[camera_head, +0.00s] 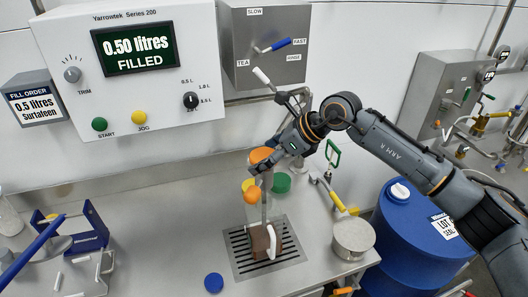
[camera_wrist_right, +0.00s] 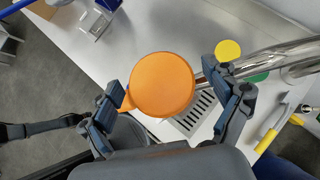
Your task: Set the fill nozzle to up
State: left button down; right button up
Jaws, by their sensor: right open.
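My right gripper (camera_head: 270,158) is open above the drain grate, by the upright steel fill nozzle pipe (camera_head: 265,205). In the wrist view a round orange knob (camera_wrist_right: 162,85) sits between the open fingers of my right gripper (camera_wrist_right: 162,76), with a gap to each finger. The steel pipe (camera_wrist_right: 285,62) runs behind it. The head view shows an orange disc (camera_head: 261,155) behind the fingers and an orange ball (camera_head: 252,195) beside the pipe. Which of them is the knob between my fingers I cannot tell. A brown container with a white part (camera_head: 264,243) stands below on the grate. My left gripper is out of view.
A yellow disc (camera_head: 247,184) and a green disc (camera_head: 281,182) are close to the pipe. A control panel (camera_head: 130,70) reads 0.50 litres filled. A steel pot (camera_head: 353,239) and a blue drum (camera_head: 415,245) stand right. A blue-handled press (camera_head: 65,240) is left.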

jog(key=shift+f, duration=0.1)
jog(key=c, duration=1.7)
notch_tip(320, 180, up, 27)
jog(key=p, duration=0.7)
jog(key=shift+a, duration=0.1)
jog(key=shift+w, duration=0.1)
jog(key=o, duration=1.7)
jog(key=shift+c, duration=0.2)
jog(key=shift+o, duration=0.2)
jog(key=shift+f, duration=0.1)
jog(key=shift+f, duration=0.1)
jog(key=v, duration=1.2)
